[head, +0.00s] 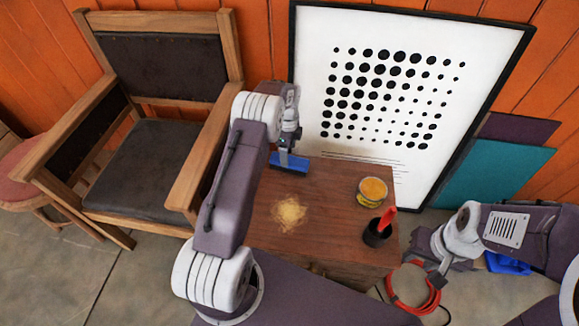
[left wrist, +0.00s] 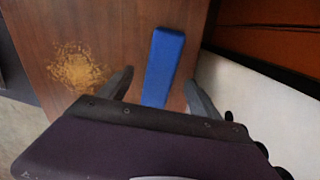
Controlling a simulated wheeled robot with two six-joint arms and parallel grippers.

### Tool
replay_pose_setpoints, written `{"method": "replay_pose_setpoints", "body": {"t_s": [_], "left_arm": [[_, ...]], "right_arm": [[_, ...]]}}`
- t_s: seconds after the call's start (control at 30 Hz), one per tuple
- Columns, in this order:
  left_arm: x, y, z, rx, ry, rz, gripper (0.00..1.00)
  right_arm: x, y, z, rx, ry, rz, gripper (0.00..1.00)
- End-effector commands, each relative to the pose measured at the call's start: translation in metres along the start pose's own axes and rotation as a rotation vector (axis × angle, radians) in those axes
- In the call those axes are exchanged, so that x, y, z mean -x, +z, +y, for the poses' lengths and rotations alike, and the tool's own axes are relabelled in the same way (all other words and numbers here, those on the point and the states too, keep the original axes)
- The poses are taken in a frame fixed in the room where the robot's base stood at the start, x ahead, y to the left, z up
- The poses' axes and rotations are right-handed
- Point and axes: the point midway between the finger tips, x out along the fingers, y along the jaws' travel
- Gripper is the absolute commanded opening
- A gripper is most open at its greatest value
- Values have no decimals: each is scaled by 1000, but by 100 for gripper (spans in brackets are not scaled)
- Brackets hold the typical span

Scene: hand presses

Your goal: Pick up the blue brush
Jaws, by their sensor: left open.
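The blue brush (head: 298,165) lies at the far left part of the wooden table, partly hidden by my left gripper (head: 285,158). In the left wrist view the brush (left wrist: 166,55) is a long blue block. My left gripper (left wrist: 159,80) is open there, with one finger on each side of the brush. The brush's near end is hidden behind the gripper body. I cannot tell how high the fingers are over the table. My right gripper (head: 437,280) hangs off the table's right side, far from the brush; its jaws are too small to read.
The wooden table (head: 330,190) bears a pile of yellowish crumbs (head: 290,214), a round tin (head: 371,191) and a dark cup (head: 376,236) with a red-handled tool. A framed dot poster (head: 455,100) leans behind. A chair (head: 150,160) stands left. A red cable (head: 410,300) lies right.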

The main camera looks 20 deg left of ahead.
Motion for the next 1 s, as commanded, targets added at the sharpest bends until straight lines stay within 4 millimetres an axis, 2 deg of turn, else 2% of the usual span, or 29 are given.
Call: {"method": "replay_pose_setpoints", "body": {"t_s": [0.03, 0.17, 0.43, 0.67, 0.9, 0.93, 1.0], "left_arm": [[-6, 0, 0, 0, 0, 0, 73], [-9, -1, 0, 0, 0, 0, 73], [-56, -5, -1, -1, 1, 0, 73], [-56, -5, -2, 0, -1, 0, 73], [-56, -4, -2, 0, -1, 0, 6], [-56, -4, -2, 0, -1, 0, 0], [-56, -4, -2, 0, -1, 0, 0]], "right_arm": [[-4, 0, 0, 0, 0, 0, 36], [-6, 1, 0, 0, 0, 0, 36], [-31, 3, 1, 0, 0, 0, 36], [-29, 3, 1, 0, 0, 0, 36], [-29, 3, 1, 0, 0, 0, 36], [-29, 3, 1, 0, 0, 0, 36], [-29, 3, 1, 0, 0, 0, 36]]}}
